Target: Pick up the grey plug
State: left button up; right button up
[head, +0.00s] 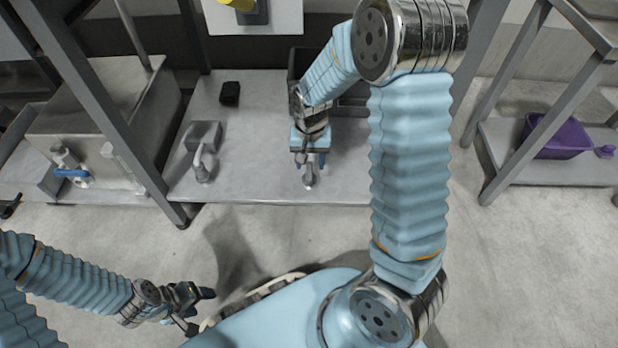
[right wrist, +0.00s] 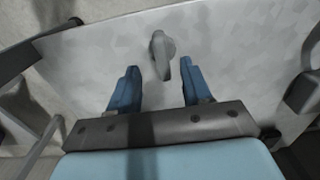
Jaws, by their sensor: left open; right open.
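A grey plug (right wrist: 162,52) with a rounded top shows in the right wrist view on a pale grey metal surface, just ahead of the fingertips and between their lines. In the head view it shows at the front of the low grey shelf (head: 250,180), partly covered by my right gripper (head: 309,165). My right gripper (right wrist: 155,82) is open and empty, with its two blue fingers pointing at the plug; I see no contact. My left gripper (head: 202,308) is open and empty, low at the left beside my base, far from the plug.
A grey tap-like fitting (head: 203,150) and a small black block (head: 230,93) stand on the shelf at the left. A dark bin (head: 299,62) is behind my right arm. Grey frame posts (head: 100,100) flank the shelf. A purple tub (head: 555,138) sits at the right.

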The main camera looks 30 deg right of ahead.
aim_at(310, 170)
jog(key=f, duration=0.1)
jog(key=f+b, duration=0.1)
jog(key=f, duration=0.1)
jog(key=f+b, duration=0.1)
jog(key=f, duration=0.1)
jog(key=shift+w+f, duration=0.25)
jog(key=shift+c, duration=0.3)
grip_shut()
